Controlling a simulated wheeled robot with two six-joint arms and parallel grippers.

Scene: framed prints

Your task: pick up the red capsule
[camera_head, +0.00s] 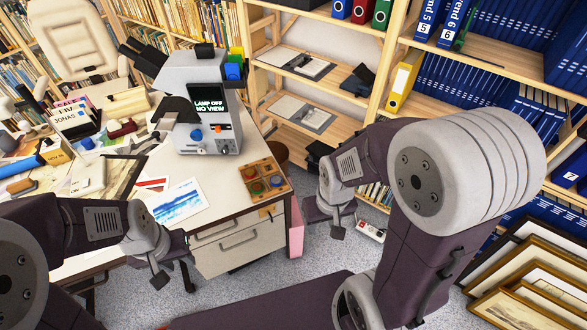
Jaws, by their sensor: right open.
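A small wooden tray (264,193) with compartments lies on the right end of the white desk. It holds several small round coloured pieces. My right gripper (325,222) is right of the desk, over the floor side, open and empty, apart from the tray.
A microscope-like device (199,100) with a lit screen stands behind the tray. A blue painted print (176,203) lies left of the tray. Desk drawers (240,246) are below. Shelves with blue binders (455,85) stand behind, and framed prints (530,285) lean at right.

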